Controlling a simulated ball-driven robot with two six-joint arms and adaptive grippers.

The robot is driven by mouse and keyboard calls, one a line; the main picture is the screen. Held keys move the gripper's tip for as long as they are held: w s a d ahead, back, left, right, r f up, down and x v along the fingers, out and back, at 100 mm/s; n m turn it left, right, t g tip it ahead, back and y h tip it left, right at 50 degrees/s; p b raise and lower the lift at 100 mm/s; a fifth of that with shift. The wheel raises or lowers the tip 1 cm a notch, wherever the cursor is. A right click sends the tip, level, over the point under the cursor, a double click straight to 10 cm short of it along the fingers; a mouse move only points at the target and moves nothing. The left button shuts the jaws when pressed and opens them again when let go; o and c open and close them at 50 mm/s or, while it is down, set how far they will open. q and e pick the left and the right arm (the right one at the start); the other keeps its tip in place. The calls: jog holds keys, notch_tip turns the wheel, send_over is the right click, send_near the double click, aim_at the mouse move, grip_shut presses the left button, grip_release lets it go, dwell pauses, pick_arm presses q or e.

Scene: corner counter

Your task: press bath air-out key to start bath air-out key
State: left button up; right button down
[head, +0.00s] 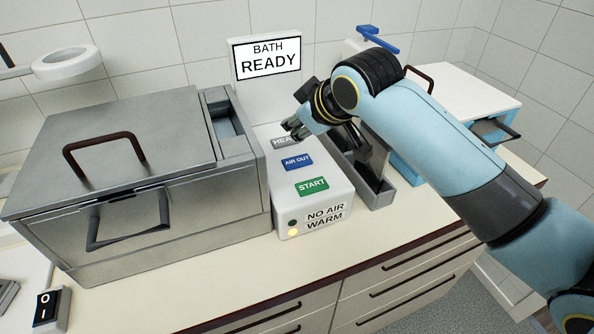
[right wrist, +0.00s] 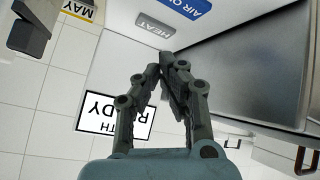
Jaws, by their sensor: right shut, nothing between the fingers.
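The blue AIR OUT key (head: 297,162) is on the sloped top of the white control box (head: 325,203), between the grey HEAT key (head: 283,142) and the green START key (head: 312,187). My right gripper (head: 292,127) is shut and empty, its fingertips by the HEAT key and partly covering its label. Contact cannot be told. My left gripper is not in view.
The display (head: 267,58) reads BATH READY. A steel bath with a lid (head: 130,150) stands left of the box; a grey tray (head: 380,193) stands right.

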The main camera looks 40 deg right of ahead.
aim_at(297, 161)
notch_tip(297, 161, down, 2)
jog(key=shift+f+b, duration=0.1)
jog(key=shift+b, duration=0.5)
jog(key=shift+f, duration=0.35)
jog(key=shift+f+b, duration=0.4)
jog(key=shift+f, duration=0.3)
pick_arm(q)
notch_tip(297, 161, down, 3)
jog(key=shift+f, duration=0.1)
pick_arm(e)
jog(key=shift+f, duration=0.1)
jog(key=shift+f, duration=0.25)
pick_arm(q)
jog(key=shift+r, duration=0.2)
pick_arm(e)
jog(key=shift+f, duration=0.1)
